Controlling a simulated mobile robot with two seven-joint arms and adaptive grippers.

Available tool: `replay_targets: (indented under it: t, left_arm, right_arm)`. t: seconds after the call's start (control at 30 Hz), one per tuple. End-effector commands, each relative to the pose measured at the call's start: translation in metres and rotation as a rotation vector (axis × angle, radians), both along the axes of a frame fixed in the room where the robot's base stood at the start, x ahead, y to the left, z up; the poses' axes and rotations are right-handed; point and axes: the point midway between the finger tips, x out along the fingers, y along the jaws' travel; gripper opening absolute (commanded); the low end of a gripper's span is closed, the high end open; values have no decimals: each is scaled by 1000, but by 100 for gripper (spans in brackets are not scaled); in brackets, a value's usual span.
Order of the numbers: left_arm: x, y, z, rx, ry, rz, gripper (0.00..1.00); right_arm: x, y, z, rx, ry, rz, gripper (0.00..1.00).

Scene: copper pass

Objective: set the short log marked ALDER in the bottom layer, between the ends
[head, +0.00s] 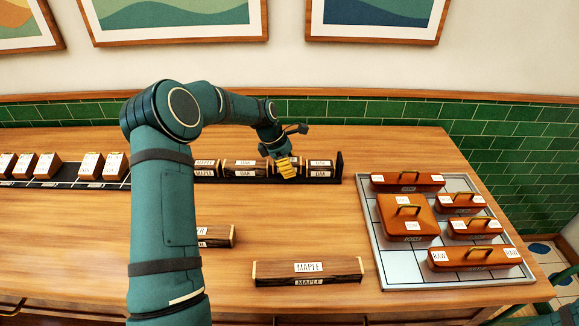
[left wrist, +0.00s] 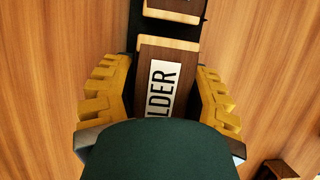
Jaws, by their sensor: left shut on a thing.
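The short log marked ALDER shows in the left wrist view (left wrist: 148,57) between my yellow fingers, its label partly covered by the gripper body. My left gripper (left wrist: 160,68) is shut on it. In the head view my left gripper (head: 287,170) is at the dark rack (head: 340,168) and hides most of the ALDER log. A log marked OAK (head: 252,168) lies in the rack left of the gripper, and another OAK log (head: 320,168) lies right of it. I cannot tell whether the ALDER log touches the rack floor. My right gripper is not in view.
A long MAPLE log (head: 307,272) lies on the table in front. Another log (head: 218,236) is partly behind my left arm. Several small labelled blocks (head: 47,164) stand at the left. A tray (head: 384,262) with handled copper-brown boxes is at the right.

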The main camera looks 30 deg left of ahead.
Motion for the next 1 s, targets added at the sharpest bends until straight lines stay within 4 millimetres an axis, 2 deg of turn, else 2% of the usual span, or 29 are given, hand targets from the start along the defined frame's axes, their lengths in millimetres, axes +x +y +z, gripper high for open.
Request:
replay_targets:
  t: [0.63,0.67,0.7,0.73,1.0]
  left_arm:
    - [0,0,-11,1,-1,-1,9]
    - [0,0,-11,0,0,-1,54]
    - [0,0,-11,0,0,0,68]
    - [0,0,-11,0,0,0,78]
    - [0,0,-11,0,0,0,78]
  right_arm:
    - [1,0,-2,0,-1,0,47]
    - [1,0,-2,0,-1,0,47]
    - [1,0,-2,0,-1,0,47]
    - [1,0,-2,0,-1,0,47]
    - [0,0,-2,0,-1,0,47]
